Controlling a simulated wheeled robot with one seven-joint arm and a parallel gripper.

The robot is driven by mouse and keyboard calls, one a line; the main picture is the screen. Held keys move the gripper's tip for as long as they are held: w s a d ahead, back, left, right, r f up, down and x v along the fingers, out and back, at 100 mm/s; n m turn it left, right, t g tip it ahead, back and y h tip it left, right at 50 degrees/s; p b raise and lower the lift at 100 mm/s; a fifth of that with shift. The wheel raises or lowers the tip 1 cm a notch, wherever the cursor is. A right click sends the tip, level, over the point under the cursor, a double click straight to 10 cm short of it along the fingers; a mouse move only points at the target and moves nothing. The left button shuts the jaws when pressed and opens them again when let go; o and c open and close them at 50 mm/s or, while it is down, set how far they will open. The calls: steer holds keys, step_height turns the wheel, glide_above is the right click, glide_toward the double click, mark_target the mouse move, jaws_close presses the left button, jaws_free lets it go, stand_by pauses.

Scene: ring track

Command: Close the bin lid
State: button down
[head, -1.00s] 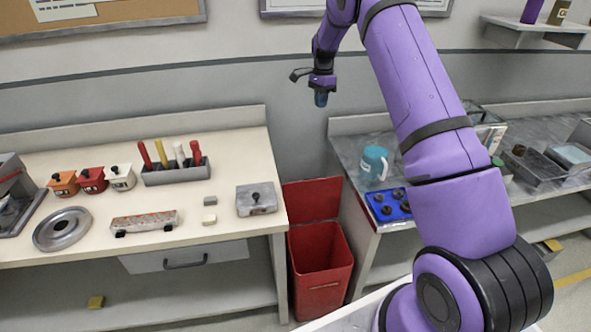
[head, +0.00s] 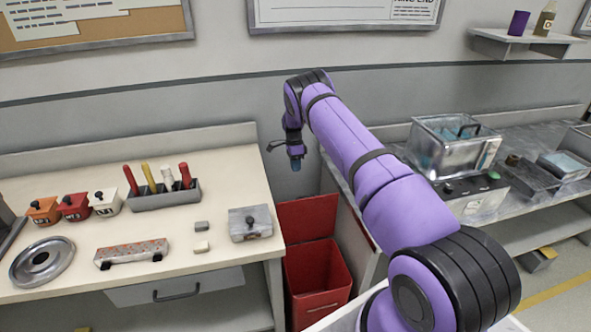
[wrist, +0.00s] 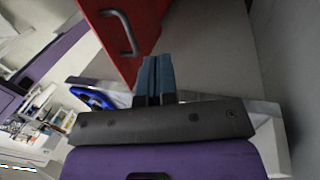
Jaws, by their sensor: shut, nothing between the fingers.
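The red bin (head: 318,278) stands on the floor between the two counters. Its red lid (head: 306,219) stands open, tilted up behind the opening towards the wall. The inside of the bin looks empty as far as it shows. My gripper (head: 296,164) points down above the lid, near the wall, apart from it. In the wrist view my blue fingers (wrist: 152,78) are shut with nothing between them. A red panel with a grey handle shows beyond them; I cannot tell whether it is the lid or the bin's body.
The left counter (head: 225,175) holds a grey box with a knob (head: 250,222), a tool rack (head: 165,195) and several small pots. The right counter carries a glass tank (head: 452,145). A blue tray (wrist: 92,97) shows in the wrist view.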

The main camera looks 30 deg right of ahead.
steer(key=s+a+f, duration=0.1)
steer(key=s+f, duration=0.5)
steer(key=f, duration=0.2)
steer(key=shift+a, duration=0.35)
